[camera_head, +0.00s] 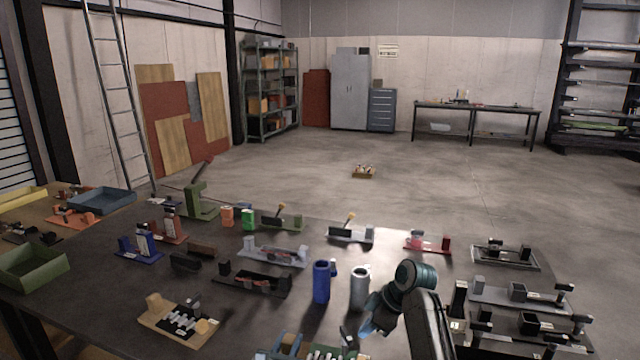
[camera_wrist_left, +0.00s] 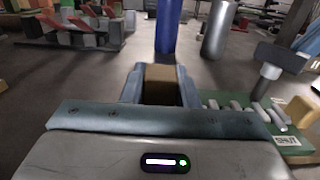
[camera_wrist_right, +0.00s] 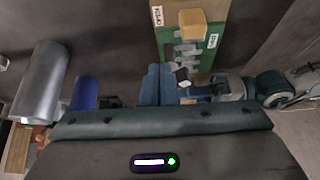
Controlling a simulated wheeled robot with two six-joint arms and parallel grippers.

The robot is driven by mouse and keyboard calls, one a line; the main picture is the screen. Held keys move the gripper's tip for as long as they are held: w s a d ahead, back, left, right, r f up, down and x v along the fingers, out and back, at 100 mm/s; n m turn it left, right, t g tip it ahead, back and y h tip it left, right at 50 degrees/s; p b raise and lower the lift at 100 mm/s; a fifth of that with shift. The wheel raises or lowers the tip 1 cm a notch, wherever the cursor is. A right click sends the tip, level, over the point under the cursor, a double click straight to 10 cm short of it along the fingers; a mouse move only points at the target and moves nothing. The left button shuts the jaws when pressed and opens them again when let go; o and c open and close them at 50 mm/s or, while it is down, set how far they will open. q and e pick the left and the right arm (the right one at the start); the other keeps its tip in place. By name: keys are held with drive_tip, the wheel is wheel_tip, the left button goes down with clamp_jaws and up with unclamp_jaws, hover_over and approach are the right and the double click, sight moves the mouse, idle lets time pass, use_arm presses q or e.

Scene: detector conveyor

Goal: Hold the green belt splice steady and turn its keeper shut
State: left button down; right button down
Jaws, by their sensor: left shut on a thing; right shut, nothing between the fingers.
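The green belt splice (camera_head: 320,352) is at the bottom edge of the head view, partly cut off. Its green base, light lacing and a "SHUT" label show in the left wrist view (camera_wrist_left: 295,155). My left gripper (camera_head: 287,344) is shut on the splice's tan end block (camera_wrist_left: 160,78). The keeper (camera_wrist_left: 281,60), a dark crossbar on a grey post, stands beside the lacing. My right gripper (camera_head: 366,329) is shut and empty close to the keeper; I cannot tell whether they touch. In the right wrist view, the other tan block (camera_wrist_right: 191,24) and an "OPEN" label show.
A blue cylinder (camera_head: 321,282) and a grey cylinder (camera_head: 359,288) stand just behind the splice. A tan splice board (camera_head: 152,318) lies to the left. Several fixtures with dark blocks (camera_head: 518,292) crowd the right side. Some bare table lies left of the cylinders.

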drive_tip(key=shift+a, duration=0.4)
idle(0.5)
drive_tip(key=shift+s, duration=0.4)
drive_tip(key=shift+s+a, duration=0.3)
drive_tip(key=shift+s, duration=0.3)
idle(0.5)
drive_tip(key=shift+s+d, duration=0.25)
drive_tip(key=shift+d, duration=0.1)
wheel_tip(320, 180, up, 6)
idle(0.4)
